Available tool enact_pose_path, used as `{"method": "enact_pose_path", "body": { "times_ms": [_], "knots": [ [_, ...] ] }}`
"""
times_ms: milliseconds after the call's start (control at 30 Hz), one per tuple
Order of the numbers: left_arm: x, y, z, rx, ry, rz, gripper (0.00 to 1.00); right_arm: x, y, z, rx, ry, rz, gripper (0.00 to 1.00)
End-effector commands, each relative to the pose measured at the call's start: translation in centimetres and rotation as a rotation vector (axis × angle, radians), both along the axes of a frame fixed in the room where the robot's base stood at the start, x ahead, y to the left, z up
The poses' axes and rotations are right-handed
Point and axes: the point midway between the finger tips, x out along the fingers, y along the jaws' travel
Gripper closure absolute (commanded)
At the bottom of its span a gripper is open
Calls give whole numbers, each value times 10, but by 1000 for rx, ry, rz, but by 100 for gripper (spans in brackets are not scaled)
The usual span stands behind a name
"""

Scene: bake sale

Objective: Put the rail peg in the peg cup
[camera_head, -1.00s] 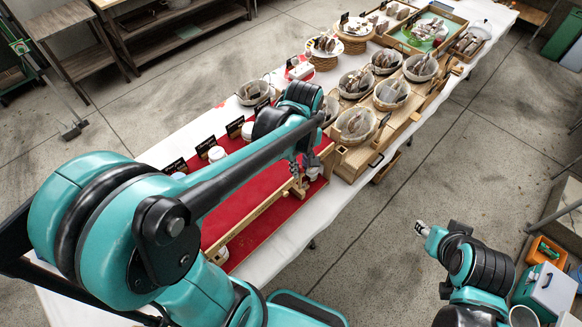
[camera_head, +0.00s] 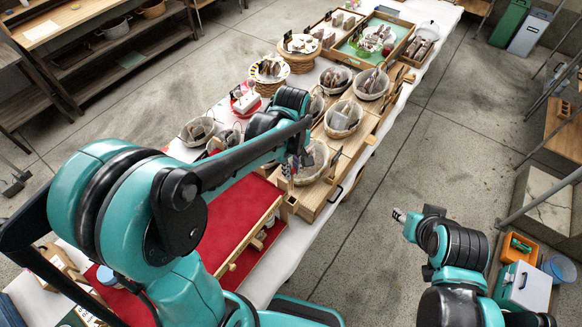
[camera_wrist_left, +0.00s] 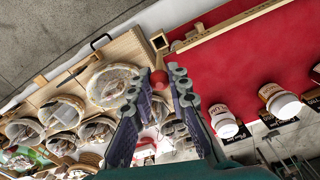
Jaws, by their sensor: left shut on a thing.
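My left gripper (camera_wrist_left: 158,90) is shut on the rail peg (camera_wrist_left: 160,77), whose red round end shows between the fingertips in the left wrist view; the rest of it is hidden. In the head view the left gripper (camera_head: 291,172) hangs over the near end of the wooden stand, and the peg cannot be made out. A small wooden block with a dark round top (camera_wrist_left: 159,42) lies just beyond the fingertips; I cannot tell whether it is the peg cup. My right gripper (camera_head: 399,215) is off the table over the floor, too small to read.
Lined baskets (camera_head: 343,118) stand on the wooden stand close by the left gripper. A red cloth (camera_head: 233,208) with a wooden rail (camera_wrist_left: 240,22) covers the near table. Labelled jars (camera_wrist_left: 223,121) stand on the cloth. The floor right of the table is open.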

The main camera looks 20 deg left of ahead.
Motion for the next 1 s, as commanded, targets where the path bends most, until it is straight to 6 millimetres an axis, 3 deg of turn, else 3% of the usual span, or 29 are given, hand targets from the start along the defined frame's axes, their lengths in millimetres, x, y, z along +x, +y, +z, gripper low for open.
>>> {"method": "enact_pose_path", "body": {
  "times_ms": [267,800,1000],
  "knots": [
    [0,0,-4,0,0,0,95,0,0,-5,0,0,0,60],
    [0,0,-52,0,0,0,95,0,0,-46,0,0,0,60],
    [0,0,-58,0,0,0,95,0,0,-51,0,0,0,60]
  ]
}}
